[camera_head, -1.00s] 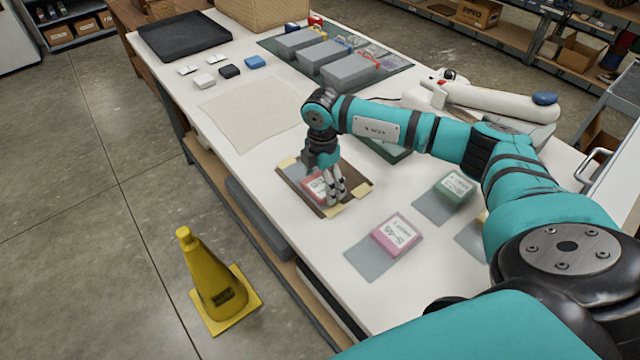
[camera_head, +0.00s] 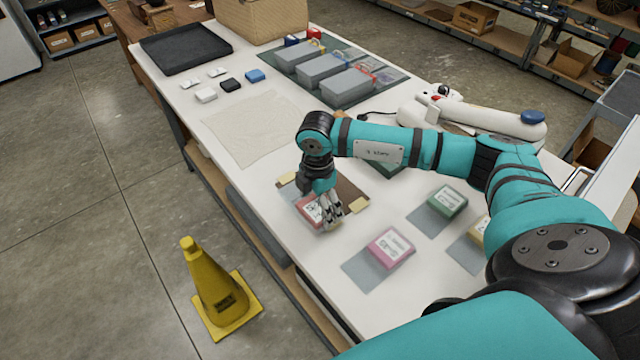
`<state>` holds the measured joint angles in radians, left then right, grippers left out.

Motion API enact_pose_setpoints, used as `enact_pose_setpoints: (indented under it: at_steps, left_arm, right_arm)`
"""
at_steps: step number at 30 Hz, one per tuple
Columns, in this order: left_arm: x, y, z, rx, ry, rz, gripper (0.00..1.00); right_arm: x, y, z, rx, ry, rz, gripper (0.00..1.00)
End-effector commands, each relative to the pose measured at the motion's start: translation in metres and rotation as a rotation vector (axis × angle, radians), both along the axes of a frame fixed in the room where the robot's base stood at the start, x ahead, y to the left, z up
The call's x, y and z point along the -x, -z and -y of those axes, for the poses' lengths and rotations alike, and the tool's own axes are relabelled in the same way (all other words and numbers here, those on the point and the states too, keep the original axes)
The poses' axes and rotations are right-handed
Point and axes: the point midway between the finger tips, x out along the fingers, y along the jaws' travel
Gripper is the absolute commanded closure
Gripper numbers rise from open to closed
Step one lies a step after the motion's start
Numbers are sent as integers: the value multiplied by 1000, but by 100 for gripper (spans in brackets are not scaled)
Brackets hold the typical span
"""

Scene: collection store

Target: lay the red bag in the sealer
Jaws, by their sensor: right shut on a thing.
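The red bag (camera_head: 307,208), with a white label and a clear grey flap, is at my right gripper (camera_head: 331,221). The gripper points down and is shut on the bag's near right side, hiding part of it. The bag overlaps the front left of a brown board (camera_head: 350,191) with pale yellow tabs; whether it is lifted clear is hard to tell. The sealer (camera_head: 485,120), a long white device with a blue end knob, lies at the table's far right edge, well away from the bag. My left gripper is out of view.
Pink (camera_head: 390,248), green (camera_head: 447,200) and yellow (camera_head: 480,230) bags lie right of the board. A dark green item (camera_head: 385,168) sits partly under my right arm. Grey boxes (camera_head: 348,86) stand farther back. A beige mat (camera_head: 237,128) lies clear to the left.

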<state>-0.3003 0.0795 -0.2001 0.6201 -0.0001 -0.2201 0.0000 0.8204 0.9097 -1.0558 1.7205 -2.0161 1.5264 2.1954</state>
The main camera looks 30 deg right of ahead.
Motion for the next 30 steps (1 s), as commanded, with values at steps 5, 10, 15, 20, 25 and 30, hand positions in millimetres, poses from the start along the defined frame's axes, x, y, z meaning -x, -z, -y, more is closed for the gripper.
enact_pose_setpoints:
  at_steps: [5, 10, 15, 20, 25, 30]
  left_arm:
    - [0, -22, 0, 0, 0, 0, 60]
    - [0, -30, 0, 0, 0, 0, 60]
    - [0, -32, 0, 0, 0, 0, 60]
    - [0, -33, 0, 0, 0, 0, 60]
    - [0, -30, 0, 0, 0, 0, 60]
    - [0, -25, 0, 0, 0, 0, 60]
  right_arm:
    - [39, -9, -33, -3, -6, -2, 55]
    - [63, -10, -55, -3, -3, -1, 55]
    - [76, -10, -66, -1, 0, -1, 55]
    - [79, -10, -69, 0, -1, 1, 55]
    - [79, -12, -70, -3, -102, 2, 55]
    - [77, -18, -74, -8, -434, 4, 55]
